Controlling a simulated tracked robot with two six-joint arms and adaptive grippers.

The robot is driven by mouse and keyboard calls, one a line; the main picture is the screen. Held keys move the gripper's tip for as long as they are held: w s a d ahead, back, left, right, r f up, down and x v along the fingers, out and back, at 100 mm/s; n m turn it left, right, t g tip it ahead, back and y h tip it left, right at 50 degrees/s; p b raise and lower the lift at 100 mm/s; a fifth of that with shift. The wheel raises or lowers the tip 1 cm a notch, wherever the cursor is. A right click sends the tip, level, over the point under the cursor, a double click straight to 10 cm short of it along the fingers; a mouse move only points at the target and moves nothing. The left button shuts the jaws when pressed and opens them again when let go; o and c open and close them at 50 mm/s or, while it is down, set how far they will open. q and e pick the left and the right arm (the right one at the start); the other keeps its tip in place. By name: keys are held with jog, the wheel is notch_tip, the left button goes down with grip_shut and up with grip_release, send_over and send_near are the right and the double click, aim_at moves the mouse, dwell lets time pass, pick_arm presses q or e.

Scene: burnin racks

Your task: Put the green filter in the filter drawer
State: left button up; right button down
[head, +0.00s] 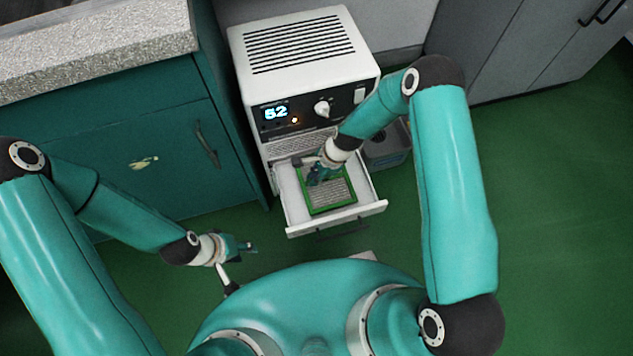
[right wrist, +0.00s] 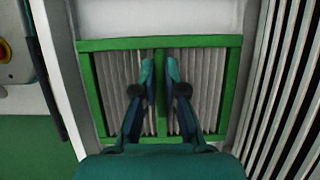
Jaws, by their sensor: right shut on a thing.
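The green filter (head: 343,195), a green frame around pale pleats, is at the open white filter drawer (head: 360,213), within its walls as seen from above. Whether it touches the drawer floor I cannot tell. My right gripper (head: 318,180) reaches down over the filter. In the right wrist view its fingers (right wrist: 163,75) are shut on the green middle bar of the filter (right wrist: 234,85), pleats showing on both sides. My left gripper (head: 248,246) is away to the lower left of the drawer, apart from it, with nothing visible in it; its finger opening is too small to tell.
The drawer belongs to a white machine (head: 300,45) with a lit display reading 52 and a knob. A teal cabinet (head: 110,140) stands at left. A grey bin (head: 388,150) stands right of the machine. Green floor (head: 560,180) is free at right.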

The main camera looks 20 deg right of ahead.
notch_tip(320, 180, down, 3)
jog(key=shift+f+b, duration=0.2)
jog(key=shift+b, duration=0.8)
jog(key=shift+w+f, duration=0.15)
pick_arm(q)
notch_tip(320, 180, down, 3)
jog(key=shift+w, duration=0.15)
pick_arm(e)
jog(key=shift+d, duration=0.1)
jog(key=c, duration=1.2)
grip_release()
jog(key=shift+c, duration=0.2)
pick_arm(q)
jog(key=shift+d, duration=0.1)
